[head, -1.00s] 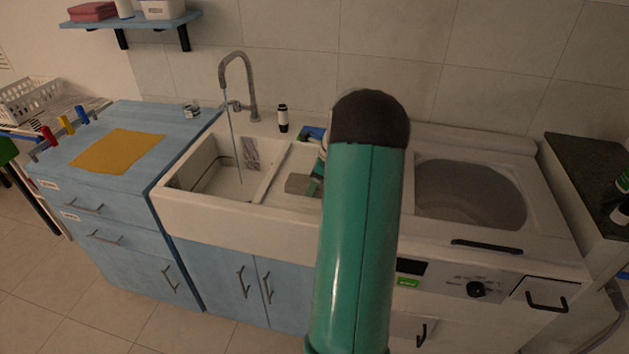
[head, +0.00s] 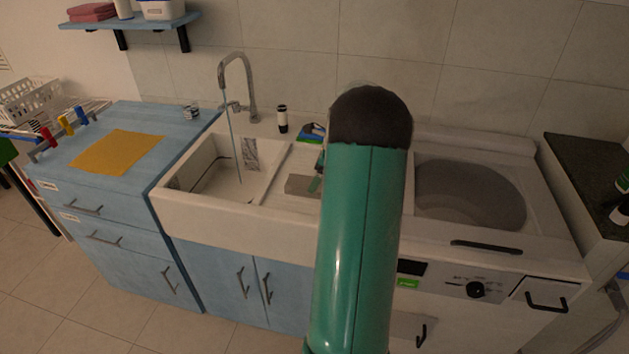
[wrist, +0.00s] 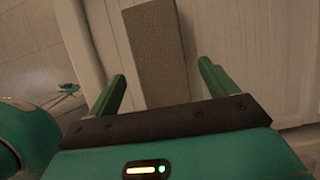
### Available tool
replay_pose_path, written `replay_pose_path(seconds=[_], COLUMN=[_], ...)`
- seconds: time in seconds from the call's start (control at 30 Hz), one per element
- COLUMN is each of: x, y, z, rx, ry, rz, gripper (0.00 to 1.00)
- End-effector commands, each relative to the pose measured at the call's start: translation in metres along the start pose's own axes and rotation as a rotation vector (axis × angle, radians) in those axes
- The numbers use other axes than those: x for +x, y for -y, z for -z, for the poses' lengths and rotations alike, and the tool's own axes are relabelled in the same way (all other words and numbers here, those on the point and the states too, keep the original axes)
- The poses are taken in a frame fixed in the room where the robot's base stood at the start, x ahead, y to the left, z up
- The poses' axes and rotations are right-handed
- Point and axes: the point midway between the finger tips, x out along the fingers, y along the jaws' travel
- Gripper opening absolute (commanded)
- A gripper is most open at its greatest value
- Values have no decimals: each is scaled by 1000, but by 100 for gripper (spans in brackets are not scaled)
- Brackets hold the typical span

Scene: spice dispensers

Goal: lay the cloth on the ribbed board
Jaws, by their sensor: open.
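A grey-brown cloth (head: 300,185) lies flat on the white ribbed board (head: 277,193) right of the sink basin, partly behind my arm in the head view. In the wrist view the cloth (wrist: 155,45) is a long strip on the ribbed board (wrist: 235,40). My gripper (wrist: 162,70) is open, one finger to each side of the strip. No grip on the cloth shows; my height above it is hard to tell. In the head view my arm hides most of the gripper.
A tap (head: 240,85) runs water into the basin (head: 215,175). A blue-green item (head: 312,131) and a small dark-and-white bottle (head: 282,118) stand behind the board. A yellow mat (head: 118,151) lies on the blue cabinet. A recessed round-cornered tub (head: 470,190) is at the right.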

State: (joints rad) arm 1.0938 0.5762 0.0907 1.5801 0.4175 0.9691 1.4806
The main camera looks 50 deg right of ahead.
Motion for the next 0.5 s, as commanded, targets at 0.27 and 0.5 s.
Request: replay_pose_path(seconds=[0.27, 0.5], x=[-62, -87], y=[0, 0], z=[-1, 0], rx=[-2, -1], ry=[0, 0], rz=[3, 0], gripper=[85, 85])
